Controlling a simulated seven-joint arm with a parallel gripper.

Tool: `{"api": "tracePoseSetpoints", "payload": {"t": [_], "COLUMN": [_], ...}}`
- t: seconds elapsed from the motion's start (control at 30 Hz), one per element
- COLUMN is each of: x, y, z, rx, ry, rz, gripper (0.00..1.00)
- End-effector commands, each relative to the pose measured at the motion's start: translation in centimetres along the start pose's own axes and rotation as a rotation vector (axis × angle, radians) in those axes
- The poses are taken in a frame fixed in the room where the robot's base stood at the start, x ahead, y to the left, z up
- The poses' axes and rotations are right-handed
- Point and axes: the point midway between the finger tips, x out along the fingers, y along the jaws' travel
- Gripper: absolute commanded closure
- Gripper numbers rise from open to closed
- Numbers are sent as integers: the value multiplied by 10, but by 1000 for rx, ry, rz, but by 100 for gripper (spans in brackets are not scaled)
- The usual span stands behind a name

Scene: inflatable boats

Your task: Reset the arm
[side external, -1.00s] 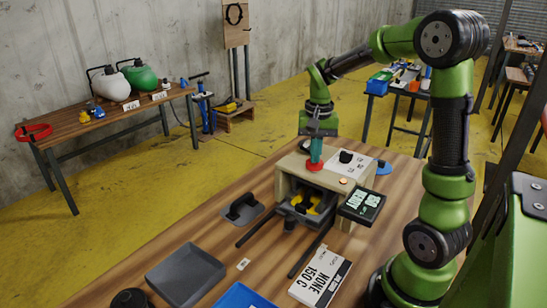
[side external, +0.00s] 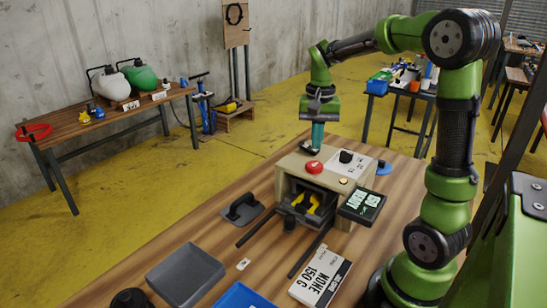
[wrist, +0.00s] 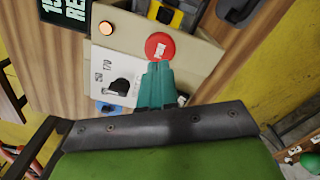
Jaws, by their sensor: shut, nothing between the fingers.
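My gripper (side external: 318,146) is shut and empty, pointing down above the beige machine (side external: 290,161) on the wooden table. Its teal fingers also show in the wrist view (wrist: 157,72), close together. The machine's red button (side external: 313,167) lies just below the fingertips in the side view, with a small gap between them. The red button also shows in the wrist view (wrist: 160,46), beyond the fingertips. My arm is bent over the machine.
The machine has a black knob (side external: 346,156), a lit orange button (side external: 343,181) and a dark display (side external: 362,206). Yellow parts (side external: 306,202) sit in its front opening. A grey tray (side external: 185,275), a blue tray (side external: 243,298) and a label card (side external: 320,276) lie nearer.

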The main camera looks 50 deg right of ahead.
Motion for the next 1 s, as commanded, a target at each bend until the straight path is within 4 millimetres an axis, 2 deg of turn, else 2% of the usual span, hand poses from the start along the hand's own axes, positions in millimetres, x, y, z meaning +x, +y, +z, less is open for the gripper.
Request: {"api": "tracePoseSetpoints", "payload": {"t": [0.1, 0.27, 0.53, 0.63, 0.77, 1.0], "x": [-9, -12, -12, -2, -6, -22], "y": [0, 0, -1, -3, -14, -29], "z": [0, 0, -2, 3, 39, 132], "rx": [-1, -1, -15, -61, -192, -462], "ry": [2, 1, 11, 20, 83, 245], "rz": [0, 0, -4, -27, -125, -348], "gripper": [100, 100, 100, 100, 100, 100]}}
